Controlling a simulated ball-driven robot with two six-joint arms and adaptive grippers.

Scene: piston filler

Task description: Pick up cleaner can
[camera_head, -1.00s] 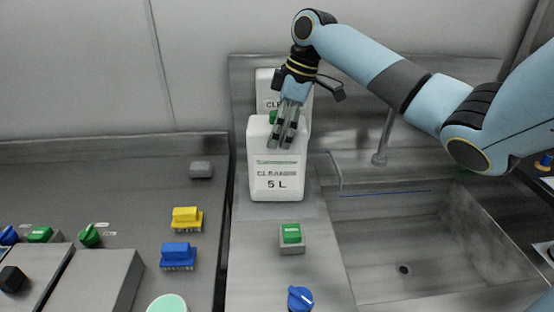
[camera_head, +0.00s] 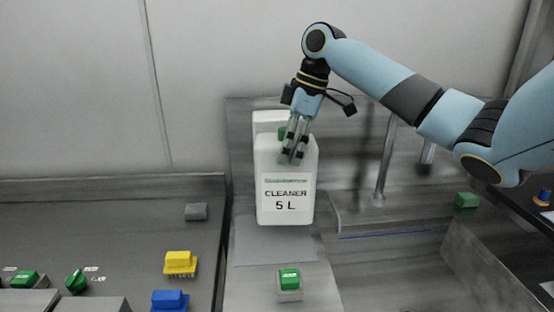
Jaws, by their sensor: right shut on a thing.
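The white cleaner can (camera_head: 286,204), labelled "CLEANER 5 L", is in the middle of the head view. Its green cap (camera_head: 283,132) shows beside the fingers. My right gripper (camera_head: 293,156) comes down from above and is shut on the can at its top. The can looks raised above the grey plate (camera_head: 275,240) on the counter. A second white can (camera_head: 268,121) stands behind it, mostly hidden. My left gripper is not in view.
A green button box (camera_head: 289,284) sits in front on the counter. A sink and tap (camera_head: 383,160) lie to the right.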

